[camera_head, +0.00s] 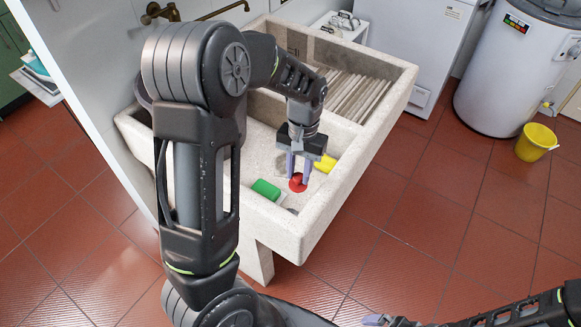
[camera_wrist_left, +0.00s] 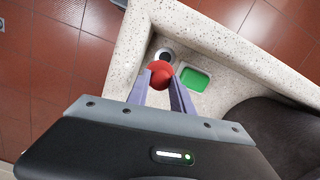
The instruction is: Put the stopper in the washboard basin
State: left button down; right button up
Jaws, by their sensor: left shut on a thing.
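The stone washboard basin (camera_head: 275,221) stands ahead of me, with a ribbed washboard at its far end. My left gripper (camera_head: 297,178) is inside the basin, pointing down. It is shut on the red stopper (camera_head: 298,184). The stopper also shows between the fingertips in the left wrist view (camera_wrist_left: 160,72). In the head view the drain (camera_head: 292,210) is partly hidden by the basin's near wall. My right gripper (camera_head: 378,320) shows only in part at the bottom edge.
A green block (camera_head: 265,189) lies in the basin left of the stopper. A yellow block (camera_head: 325,164) lies to its right, near the wall. The basin's rim (camera_head: 357,152) surrounds the work area. A yellow bucket (camera_head: 536,142) stands on the tiled floor, well away.

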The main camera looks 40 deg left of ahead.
pick_arm(q)
jog(key=w+d+r+m+b, duration=0.1)
jog(key=w+d, duration=0.3)
jog(key=d, duration=0.7)
jog(key=w+d+r+m+b, duration=0.1)
jog(key=w+d+r+b, duration=0.1)
jog(key=d, duration=1)
jog(key=w+r, duration=0.1)
jog(key=w, duration=0.1)
jog(key=shift+w+d+r, duration=0.15)
jog(key=shift+w+d, duration=0.15)
jog(key=shift+w, duration=0.1)
